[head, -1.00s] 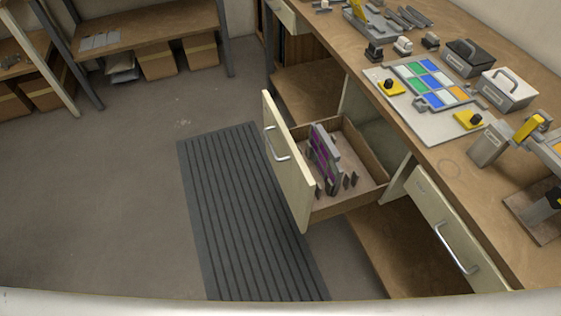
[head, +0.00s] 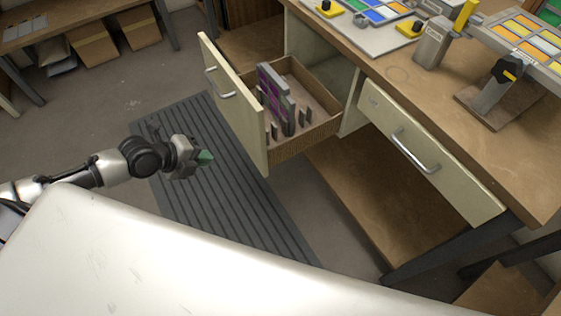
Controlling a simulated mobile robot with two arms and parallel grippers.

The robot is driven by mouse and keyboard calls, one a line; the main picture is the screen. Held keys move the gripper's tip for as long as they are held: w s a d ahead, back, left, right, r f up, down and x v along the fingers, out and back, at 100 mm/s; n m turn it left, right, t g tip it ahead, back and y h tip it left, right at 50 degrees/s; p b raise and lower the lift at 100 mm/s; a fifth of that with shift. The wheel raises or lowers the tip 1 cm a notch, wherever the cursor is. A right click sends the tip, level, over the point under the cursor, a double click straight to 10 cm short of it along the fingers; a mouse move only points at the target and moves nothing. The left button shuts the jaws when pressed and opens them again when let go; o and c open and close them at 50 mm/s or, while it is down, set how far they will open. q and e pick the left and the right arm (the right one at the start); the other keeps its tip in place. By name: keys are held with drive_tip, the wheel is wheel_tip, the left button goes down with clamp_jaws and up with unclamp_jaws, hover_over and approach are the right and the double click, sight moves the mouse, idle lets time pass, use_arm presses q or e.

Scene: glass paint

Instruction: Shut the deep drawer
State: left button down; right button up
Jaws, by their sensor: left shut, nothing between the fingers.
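The deep drawer (head: 234,108) stands pulled out from under the workbench. It has a tall cream front with a metal bar handle (head: 219,83) and wooden sides. Inside it are an upright grey and purple panel (head: 272,95) and several small dark upright pieces. My left gripper (head: 205,158) is shut and empty, with green fingertips. In the picture it is left of and below the drawer front, over the ribbed mat, apart from the drawer. My right gripper is not in view.
A ribbed dark mat (head: 262,222) lies on the floor before the drawer. A second, shallower drawer (head: 432,160) to the right looks shut. The workbench top (head: 400,75) carries coloured glass panels and tools. Cardboard boxes (head: 92,36) stand under a shelf at the back left.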

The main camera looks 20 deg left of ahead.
sight(259, 152)
use_arm(q)
drive_tip(key=shift+m, duration=0.6)
drive_tip(key=w+d+f, duration=0.3)
drive_tip(key=w+d, duration=0.2)
drive_tip(key=w+d+f+p, duration=0.1)
drive_tip(key=w+d+f, duration=0.1)
drive_tip(key=d, duration=0.1)
drive_tip(key=shift+w+d+f, duration=0.1)
drive_tip(key=shift+w+f, duration=0.2)
drive_tip(key=shift+f, duration=0.05)
drive_tip(key=shift+w+d+f, duration=0.1)
drive_tip(key=shift+w+d, duration=0.25)
drive_tip(key=shift+w, duration=0.05)
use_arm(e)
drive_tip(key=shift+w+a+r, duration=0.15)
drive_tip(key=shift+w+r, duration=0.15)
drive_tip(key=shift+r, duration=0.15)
use_arm(q)
drive_tip(key=shift+w+d, duration=0.1)
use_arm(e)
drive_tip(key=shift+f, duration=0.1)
